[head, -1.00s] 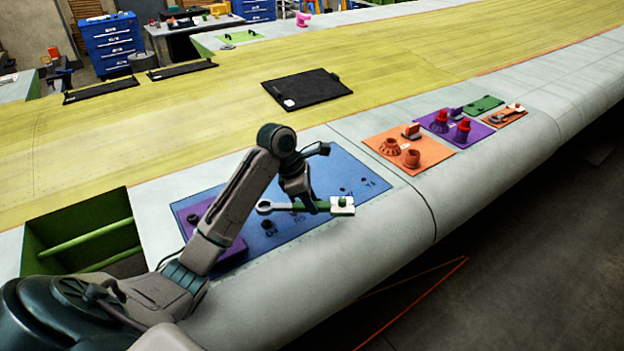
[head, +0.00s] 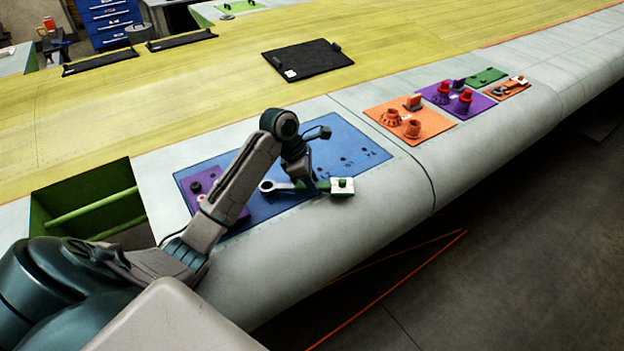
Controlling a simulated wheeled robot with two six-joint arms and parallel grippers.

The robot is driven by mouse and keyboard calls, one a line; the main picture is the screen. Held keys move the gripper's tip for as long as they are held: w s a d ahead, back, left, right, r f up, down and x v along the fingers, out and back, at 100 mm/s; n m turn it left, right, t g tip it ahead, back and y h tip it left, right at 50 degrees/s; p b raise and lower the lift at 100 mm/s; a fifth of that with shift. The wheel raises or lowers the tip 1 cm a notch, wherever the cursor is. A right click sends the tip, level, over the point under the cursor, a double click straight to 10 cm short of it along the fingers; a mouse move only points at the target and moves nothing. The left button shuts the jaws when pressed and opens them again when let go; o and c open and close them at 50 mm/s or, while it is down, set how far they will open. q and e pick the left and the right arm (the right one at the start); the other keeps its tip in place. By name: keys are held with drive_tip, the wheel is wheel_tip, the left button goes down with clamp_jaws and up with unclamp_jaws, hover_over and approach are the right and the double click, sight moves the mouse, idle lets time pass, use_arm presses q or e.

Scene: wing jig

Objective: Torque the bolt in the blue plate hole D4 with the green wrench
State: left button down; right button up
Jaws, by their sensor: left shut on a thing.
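The blue plate (head: 350,140) lies on the wing's grey front skin and shows several small dark holes or bolts. Which of them is D4 I cannot tell. My left gripper (head: 308,187) is over the plate's front part, shut on the green wrench (head: 288,187). The wrench lies roughly level, with its pale ring end to the left and a white block with a green knob (head: 342,186) at its right end. The ring end is over the plate; whether it touches a bolt I cannot tell. My right gripper is not in view.
A purple plate (head: 232,209) lies at the blue plate's left end, partly behind my left arm. An open bay with green bars (head: 92,200) is further left. Orange (head: 440,130) and purple mats with parts lie to the right. A black pad (head: 310,62) lies behind.

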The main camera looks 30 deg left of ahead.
sight(315, 203)
use_arm(q)
drive_tip(key=shift+f, duration=0.1)
drive_tip(key=shift+f, duration=0.7)
drive_tip(key=shift+s, duration=0.1)
drive_tip(key=shift+s+d+r+m+g, duration=0.1)
drive_tip(key=shift+s+d+m+g, duration=0.15)
drive_tip(key=shift+s+m, duration=0.3)
drive_tip(key=shift+s+d+m+g, duration=0.15)
drive_tip(key=shift+s+d+m, duration=0.15)
drive_tip(key=shift+s+m, duration=0.25)
drive_tip(key=shift+w, duration=0.1)
drive_tip(key=shift+s+d+m+h, duration=0.1)
drive_tip(key=shift+s+m+h, duration=0.2)
drive_tip(key=shift+m, duration=0.1)
